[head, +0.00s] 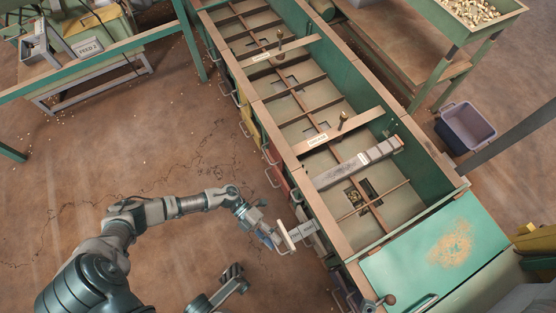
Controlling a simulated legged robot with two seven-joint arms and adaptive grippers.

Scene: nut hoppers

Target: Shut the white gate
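The white gate (307,229) is a pale labelled plate that sticks out of the hopper trough's near-left side, with a handle (285,237) at its outer end. It is pulled part-way out. My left gripper (271,235) is at this handle, on its left side. The fingers are small and partly overlap the handle, so I cannot tell if they are closed on it. A dark part that looks like my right gripper (232,273) is at the bottom, over the floor, apart from the gate. Its finger state is unclear.
The long green trough (357,248) has several more gate handles along its left side, including one by the red panel (277,176). A purple-grey bin (466,127) and a nut tray (474,12) stand right.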

